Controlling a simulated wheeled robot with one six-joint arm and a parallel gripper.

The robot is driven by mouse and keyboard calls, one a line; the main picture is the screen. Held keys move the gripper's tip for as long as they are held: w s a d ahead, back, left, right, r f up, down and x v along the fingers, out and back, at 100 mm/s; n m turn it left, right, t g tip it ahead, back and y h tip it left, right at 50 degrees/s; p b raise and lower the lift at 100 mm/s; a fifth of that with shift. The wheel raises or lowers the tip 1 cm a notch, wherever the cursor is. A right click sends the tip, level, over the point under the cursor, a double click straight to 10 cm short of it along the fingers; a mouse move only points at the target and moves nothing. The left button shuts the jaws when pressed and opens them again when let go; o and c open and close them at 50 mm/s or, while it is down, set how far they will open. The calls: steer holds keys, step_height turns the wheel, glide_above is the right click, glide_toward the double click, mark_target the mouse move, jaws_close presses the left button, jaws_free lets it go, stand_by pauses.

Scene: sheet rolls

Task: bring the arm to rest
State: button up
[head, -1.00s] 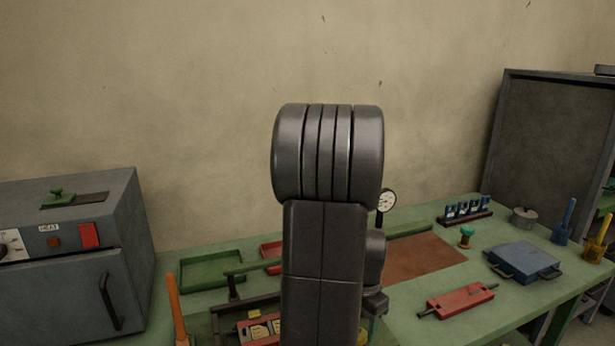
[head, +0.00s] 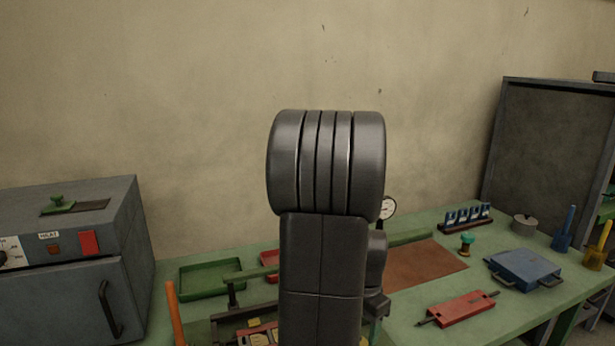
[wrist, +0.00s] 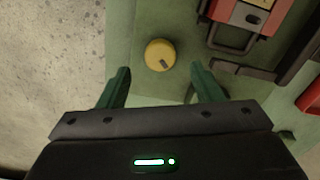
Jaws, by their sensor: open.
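My arm (head: 322,265) stands upright in the middle of the head view and hides part of the green bench (head: 400,320) behind it. My gripper (wrist: 160,90) shows in the wrist view with its two green fingers spread apart and nothing between them. It points down over the bench near the bench's edge. A round yellow knob-like thing (wrist: 160,54) lies beyond the fingertips, apart from them. The gripper itself does not show in the head view.
A grey heater box (head: 70,265) stands at the left. Green tray (head: 210,275), red-brown mat (head: 425,270), red block with handles (head: 462,309), blue case (head: 525,268) and blue rack (head: 467,215) are on the bench. A dark panel (head: 545,155) stands at the back right.

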step_height(320, 180, down, 5)
steer(key=shift+f, duration=0.1)
steer(key=shift+r+n, duration=0.2)
steer(key=shift+n, duration=1.1)
steer(key=n+p, duration=0.1)
steer(key=n, duration=0.5)
steer(key=n+p, duration=0.1)
steer(key=n, duration=0.3)
steer(key=shift+r+n, duration=0.1)
steer(key=shift+n, duration=0.2)
steer(key=n+p, duration=0.2)
steer(key=n, duration=0.2)
steer(key=shift+d+n, duration=0.1)
steer(key=shift+n, duration=0.3)
steer(key=shift+s, duration=0.15)
